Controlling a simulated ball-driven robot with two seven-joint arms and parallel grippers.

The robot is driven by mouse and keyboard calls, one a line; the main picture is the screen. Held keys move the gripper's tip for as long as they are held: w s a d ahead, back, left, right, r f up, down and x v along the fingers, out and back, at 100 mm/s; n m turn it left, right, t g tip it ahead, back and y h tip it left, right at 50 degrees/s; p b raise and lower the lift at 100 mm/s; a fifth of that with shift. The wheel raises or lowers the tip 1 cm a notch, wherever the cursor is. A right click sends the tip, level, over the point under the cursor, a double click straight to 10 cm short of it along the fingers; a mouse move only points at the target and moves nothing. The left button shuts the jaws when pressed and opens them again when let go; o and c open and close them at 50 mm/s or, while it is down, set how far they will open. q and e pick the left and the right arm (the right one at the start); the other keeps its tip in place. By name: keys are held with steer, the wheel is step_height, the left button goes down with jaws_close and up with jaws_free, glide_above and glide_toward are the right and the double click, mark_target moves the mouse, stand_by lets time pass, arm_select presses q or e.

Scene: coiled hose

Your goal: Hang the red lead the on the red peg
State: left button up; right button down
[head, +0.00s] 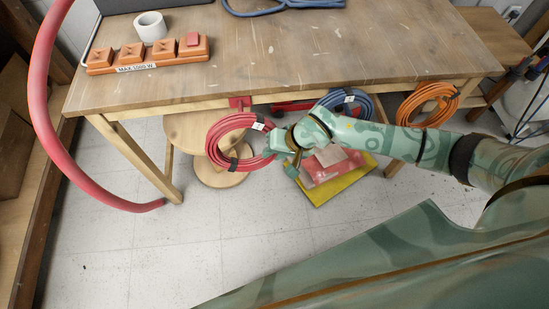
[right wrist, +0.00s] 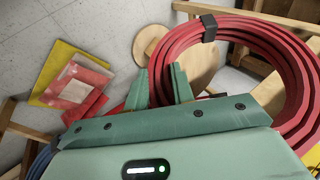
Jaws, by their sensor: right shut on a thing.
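The red lead (head: 222,135) is a coil with black ties and a small white tag, hanging upright in front of the table's front edge. My right gripper (head: 278,143) is shut on its right side in the head view. In the right wrist view the red lead (right wrist: 291,65) fills the right side, and the right gripper's fingers (right wrist: 161,86) are close together at its left; the grip point itself is partly hidden. The red peg (head: 240,103) sits on the table's front edge just above the coil. I cannot tell whether the coil touches it. My left gripper is not in view.
A blue lead (head: 337,97) and an orange lead (head: 441,91) hang along the front edge to the right. A round stool (head: 190,128) stands behind the red lead. A yellow-and-red packet (head: 330,190) lies below. An orange socket strip (head: 130,62) is on the wooden table (head: 300,50).

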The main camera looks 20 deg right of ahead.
arm_select(q)
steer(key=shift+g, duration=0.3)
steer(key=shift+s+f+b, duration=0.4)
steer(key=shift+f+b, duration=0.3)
steer(key=shift+b, duration=0.1)
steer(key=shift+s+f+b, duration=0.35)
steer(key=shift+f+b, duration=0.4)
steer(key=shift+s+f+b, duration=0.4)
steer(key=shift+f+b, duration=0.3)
steer(key=shift+b, duration=0.1)
arm_select(e)
steer(key=w+d+f, duration=0.1)
steer(key=w, duration=0.5)
steer(key=shift+d+f, duration=0.3)
steer(key=shift+f, duration=0.1)
steer(key=c, duration=1.1)
jaws_free()
steer(key=shift+s+f, duration=0.1)
arm_select(q)
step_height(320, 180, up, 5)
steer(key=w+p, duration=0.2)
steer(key=p, duration=0.4)
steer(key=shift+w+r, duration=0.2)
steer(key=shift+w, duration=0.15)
arm_select(e)
steer(key=v, duration=1.6)
steer(key=shift+r, duration=0.2)
